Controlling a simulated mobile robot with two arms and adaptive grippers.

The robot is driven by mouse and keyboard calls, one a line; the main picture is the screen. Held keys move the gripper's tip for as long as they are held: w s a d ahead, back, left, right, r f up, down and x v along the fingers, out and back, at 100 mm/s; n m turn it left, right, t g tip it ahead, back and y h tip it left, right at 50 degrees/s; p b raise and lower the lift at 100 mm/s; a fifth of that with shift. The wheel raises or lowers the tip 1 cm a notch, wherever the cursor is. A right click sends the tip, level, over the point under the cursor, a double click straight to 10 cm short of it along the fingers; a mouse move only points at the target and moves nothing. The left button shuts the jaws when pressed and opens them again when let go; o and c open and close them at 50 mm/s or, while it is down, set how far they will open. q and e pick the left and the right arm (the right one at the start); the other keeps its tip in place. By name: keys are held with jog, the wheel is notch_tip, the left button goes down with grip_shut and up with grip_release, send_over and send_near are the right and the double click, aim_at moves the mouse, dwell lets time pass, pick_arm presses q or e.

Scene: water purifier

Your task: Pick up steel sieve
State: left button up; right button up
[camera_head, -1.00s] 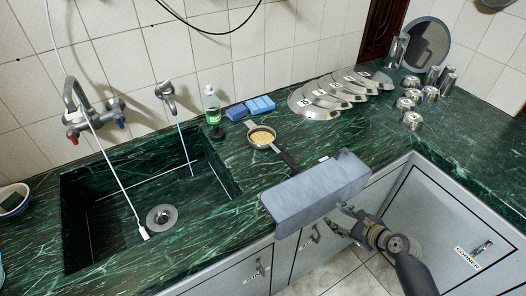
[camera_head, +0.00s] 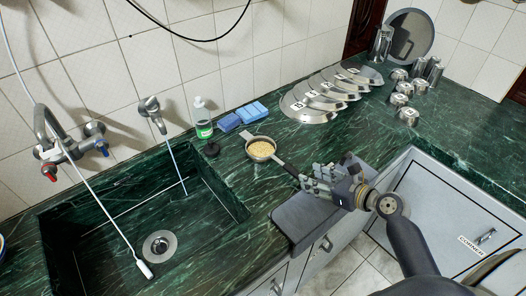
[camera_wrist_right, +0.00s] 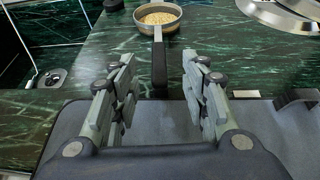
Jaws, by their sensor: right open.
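The steel sieve (camera_head: 261,149) is a small round pan with a beige inside and a black handle. It lies on the green counter to the right of the sink, its handle toward the front edge. It also shows in the right wrist view (camera_wrist_right: 158,16), with the handle pointing at my gripper. My right gripper (camera_head: 308,178) is open and empty beside the handle's near end, which it partly hides in the head view. In the wrist view its fingers (camera_wrist_right: 160,84) stand either side of the handle's line, just short of its end. My left gripper is not in view.
A grey slab (camera_head: 298,222) lies at the counter's front edge under my gripper. The sink (camera_head: 110,240) is left. Blue sponges (camera_head: 251,112) and a soap bottle (camera_head: 202,120) stand behind the sieve. Several steel lids (camera_head: 308,107) and cups (camera_head: 408,116) are further right.

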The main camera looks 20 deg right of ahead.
aim_at(289, 167)
jog(key=shift+w+a+f, duration=0.1)
jog(key=shift+w+a, duration=0.15)
jog(key=shift+w, duration=0.3)
jog(key=shift+w+a+f, duration=0.1)
jog(key=shift+w+a, duration=0.15)
jog(key=shift+w, duration=0.3)
jog(key=x, duration=0.3)
jog(key=shift+w+f, duration=0.1)
jog(key=shift+w, duration=0.05)
jog(key=shift+w+a+f, duration=0.1)
jog(key=shift+w+a, duration=0.1)
jog(key=shift+w, duration=0.1)
jog(key=x, duration=0.3)
jog(key=shift+w+a+f, duration=0.15)
jog(key=shift+w+a, duration=0.05)
jog(key=shift+w, duration=0.05)
jog(key=shift+w+a+f, duration=0.15)
jog(key=shift+w+f, duration=0.1)
jog(key=shift+w, duration=0.25)
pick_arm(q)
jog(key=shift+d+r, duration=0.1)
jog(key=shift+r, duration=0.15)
pick_arm(e)
jog(key=c, duration=0.8)
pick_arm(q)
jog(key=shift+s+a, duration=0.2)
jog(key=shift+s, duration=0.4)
pick_arm(e)
grip_shut()
